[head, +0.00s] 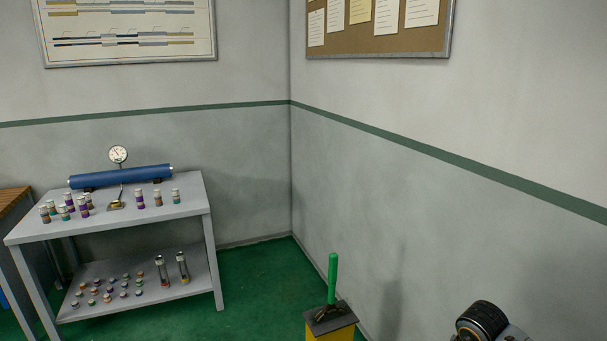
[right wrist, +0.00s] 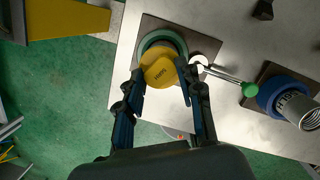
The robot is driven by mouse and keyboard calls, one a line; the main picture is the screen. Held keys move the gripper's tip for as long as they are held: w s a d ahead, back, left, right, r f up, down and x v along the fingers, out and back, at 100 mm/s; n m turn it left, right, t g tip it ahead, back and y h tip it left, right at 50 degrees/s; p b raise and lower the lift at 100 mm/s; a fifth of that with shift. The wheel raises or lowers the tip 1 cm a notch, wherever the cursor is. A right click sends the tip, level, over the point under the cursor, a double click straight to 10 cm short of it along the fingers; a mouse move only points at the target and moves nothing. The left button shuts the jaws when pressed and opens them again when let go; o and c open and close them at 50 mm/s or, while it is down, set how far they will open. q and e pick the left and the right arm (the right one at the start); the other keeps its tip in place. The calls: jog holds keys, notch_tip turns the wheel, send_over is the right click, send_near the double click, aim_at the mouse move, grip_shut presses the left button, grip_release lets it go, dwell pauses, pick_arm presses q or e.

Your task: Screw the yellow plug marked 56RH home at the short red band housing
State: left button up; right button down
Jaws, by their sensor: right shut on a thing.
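The yellow plug (right wrist: 161,69) is in the right wrist view, its round face towards the camera. It bears small dark lettering that looks upside down and is too blurred to read surely. My right gripper (right wrist: 161,78) is shut on it, one dark finger on each side. The plug is over a round teal-green ring (right wrist: 179,46) on a dark square plate (right wrist: 207,44); I cannot tell how far it sits in. No red band shows on what is visible there; the plug and fingers hide part of it. My left gripper is in neither view.
Beside the plug is a metal lever with a green knob (right wrist: 249,90). Farther right is a blue ring (right wrist: 280,93) around a threaded metal pipe end (right wrist: 301,112). The head view shows a grey shelf table (head: 190,204) with a blue tube (head: 121,176), and a green upright handle (head: 332,277).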

jog(key=m, duration=0.4)
jog(key=shift+w+a+m+g+h, duration=0.1)
jog(key=shift+a+m+g+h, duration=0.05)
jog(key=shift+m+g+h, duration=0.15)
jog(key=m+p, duration=0.1)
jog(key=m, duration=0.3)
jog(key=shift+w+m+g, duration=0.1)
jog(key=shift+m+g, duration=0.3)
jog(key=c, duration=1)
grip_release()
jog(key=shift+o, duration=0.2)
jog(key=shift+r+h+p, duration=0.3)
jog(key=shift+r+p, duration=0.45)
jog(key=shift+r, duration=0.4)
